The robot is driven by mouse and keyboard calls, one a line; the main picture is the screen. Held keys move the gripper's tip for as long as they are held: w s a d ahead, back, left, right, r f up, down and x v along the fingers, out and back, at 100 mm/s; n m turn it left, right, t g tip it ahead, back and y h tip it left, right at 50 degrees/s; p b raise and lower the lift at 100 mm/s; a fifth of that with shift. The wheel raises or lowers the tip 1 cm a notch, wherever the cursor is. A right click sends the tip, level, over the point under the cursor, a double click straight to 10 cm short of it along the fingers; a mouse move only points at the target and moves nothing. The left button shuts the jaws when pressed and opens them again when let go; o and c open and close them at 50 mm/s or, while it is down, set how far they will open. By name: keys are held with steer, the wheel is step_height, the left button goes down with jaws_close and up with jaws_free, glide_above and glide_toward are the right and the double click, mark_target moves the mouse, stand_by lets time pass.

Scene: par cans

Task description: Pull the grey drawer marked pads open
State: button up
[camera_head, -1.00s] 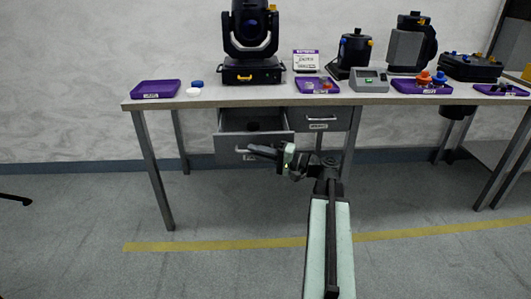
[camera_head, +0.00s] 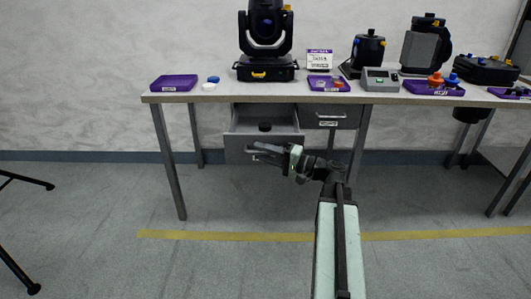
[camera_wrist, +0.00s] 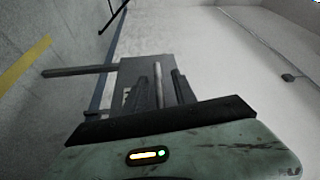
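The grey drawer (camera_head: 235,143) under the left part of the bench stands pulled out, with a small black round object (camera_head: 265,126) inside it.
A second grey drawer (camera_head: 332,115), closed, sits to the right. The bench (camera_head: 210,97) carries purple trays, a moving-head light (camera_head: 266,35) and other fixtures. Bench legs flank the drawers. A dark-legged stand (camera_head: 25,183) is at the left; the floor before the bench is otherwise clear.

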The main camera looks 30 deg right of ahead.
steer(key=shift+d, duration=0.15)
steer(key=v, duration=0.7)
steer(key=shift+s+d+b, duration=0.2)
steer(key=shift+s+b, duration=0.1)
